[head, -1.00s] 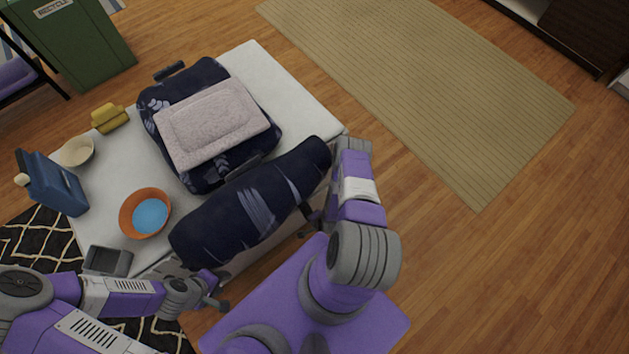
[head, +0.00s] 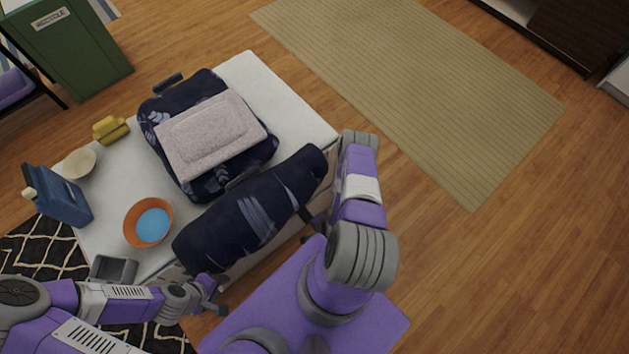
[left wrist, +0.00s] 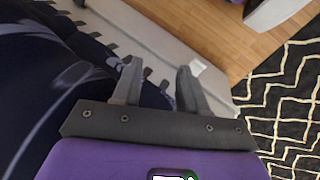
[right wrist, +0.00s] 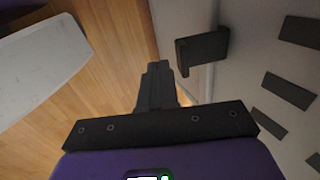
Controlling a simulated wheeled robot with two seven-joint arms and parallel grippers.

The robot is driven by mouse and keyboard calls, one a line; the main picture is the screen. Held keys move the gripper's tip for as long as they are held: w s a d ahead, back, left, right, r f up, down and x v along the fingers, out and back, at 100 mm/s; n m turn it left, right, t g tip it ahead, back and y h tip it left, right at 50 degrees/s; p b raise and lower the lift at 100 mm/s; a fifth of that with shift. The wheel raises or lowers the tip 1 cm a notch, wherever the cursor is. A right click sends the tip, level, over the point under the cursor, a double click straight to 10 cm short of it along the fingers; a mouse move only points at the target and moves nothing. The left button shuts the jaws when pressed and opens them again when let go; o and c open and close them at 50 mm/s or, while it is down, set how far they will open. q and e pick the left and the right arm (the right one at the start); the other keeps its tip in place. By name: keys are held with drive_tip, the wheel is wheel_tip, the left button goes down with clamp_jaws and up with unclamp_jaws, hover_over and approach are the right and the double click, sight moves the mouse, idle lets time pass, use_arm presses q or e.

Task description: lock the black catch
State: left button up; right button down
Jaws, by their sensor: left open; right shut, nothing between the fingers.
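A navy patterned suitcase (head: 155,120) lies on a pale low table (head: 262,75), with a pinkish folded pad on it. A long navy patterned part (head: 240,215) lies along the table's near edge. An L-shaped black piece (right wrist: 203,48) stands out from a pale surface in the right wrist view, just right of my shut, empty right gripper (right wrist: 157,85); I cannot tell whether it is the catch.
An orange bowl (head: 135,229) with blue inside, a cream bowl (head: 79,163), a yellow object (head: 110,130), a blue container (head: 62,197) and a grey box (head: 112,270) are on the table's left. Open floor and a tan rug (head: 420,90) lie to the right.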

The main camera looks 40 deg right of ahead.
drive_tip(key=shift+s+r, duration=0.1)
drive_tip(key=shift+s, duration=0.05)
use_arm(q)
drive_tip(key=shift+c, duration=1.7)
clamp_jaws()
use_arm(e)
drive_tip(key=w+a+r+n+g+y, duration=0.1)
drive_tip(key=w+a+r+n+y, duration=0.15)
drive_tip(key=a+r+n, duration=0.35)
drive_tip(key=w+a+r+n+g+y, duration=0.1)
drive_tip(key=w+a+r+n, duration=0.25)
drive_tip(key=r, duration=0.45)
drive_tip(key=s+a+r+n+g+y, duration=0.1)
drive_tip(key=s+a+r+n+g, duration=0.1)
drive_tip(key=a+r+n, duration=0.5)
wheel_tip(320, 180, up, 3)
drive_tip(key=shift+s+a+f, duration=0.1)
drive_tip(key=shift+s+a, duration=0.65)
drive_tip(key=shift+a, duration=0.1)
